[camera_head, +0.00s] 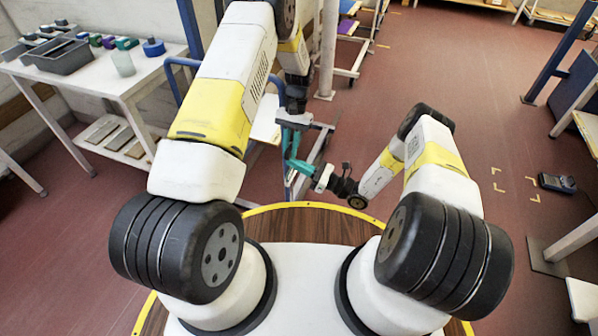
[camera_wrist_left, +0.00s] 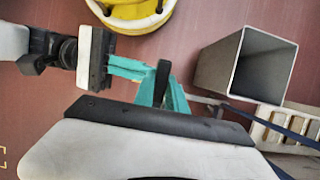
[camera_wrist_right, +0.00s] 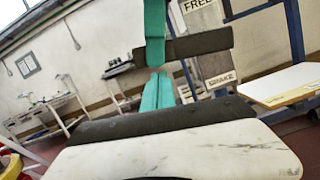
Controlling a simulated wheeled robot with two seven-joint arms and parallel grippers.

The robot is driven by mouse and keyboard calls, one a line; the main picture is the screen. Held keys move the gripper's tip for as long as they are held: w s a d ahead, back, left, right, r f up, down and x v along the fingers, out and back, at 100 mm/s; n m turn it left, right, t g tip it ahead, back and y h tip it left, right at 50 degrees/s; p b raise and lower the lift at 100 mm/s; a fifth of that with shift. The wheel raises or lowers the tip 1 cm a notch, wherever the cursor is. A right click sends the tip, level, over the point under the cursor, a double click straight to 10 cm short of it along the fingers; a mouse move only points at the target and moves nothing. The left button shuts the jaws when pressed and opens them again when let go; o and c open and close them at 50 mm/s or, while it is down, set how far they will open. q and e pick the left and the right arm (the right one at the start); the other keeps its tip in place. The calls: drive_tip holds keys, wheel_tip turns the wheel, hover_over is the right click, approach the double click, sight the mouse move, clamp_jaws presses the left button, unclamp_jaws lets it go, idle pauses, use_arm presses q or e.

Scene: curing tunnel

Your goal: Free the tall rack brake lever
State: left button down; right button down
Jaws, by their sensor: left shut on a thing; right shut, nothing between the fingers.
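My left gripper (camera_head: 294,122) is beside the blue-framed rack (camera_head: 172,78). In the left wrist view its teal fingers (camera_wrist_left: 163,82) are shut on a narrow black piece (camera_wrist_left: 162,72), which looks like the brake lever's handle. Most of the lever is hidden. My right gripper (camera_head: 296,163) is shut and empty just below the left one. Its fingers (camera_wrist_right: 157,88) point at the left gripper's fingers; I cannot tell whether they touch. In the right wrist view a grey plate carries a FREE label (camera_wrist_right: 199,9) above and a BRAKE label (camera_wrist_right: 221,78) below.
A white table (camera_head: 110,85) with a grey bin (camera_head: 62,60) and small items stands at the left. More shelving (camera_head: 350,45) stands behind the rack. A hollow square tube (camera_wrist_left: 245,62) is near the left gripper.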

drive_tip(key=shift+r, duration=0.35)
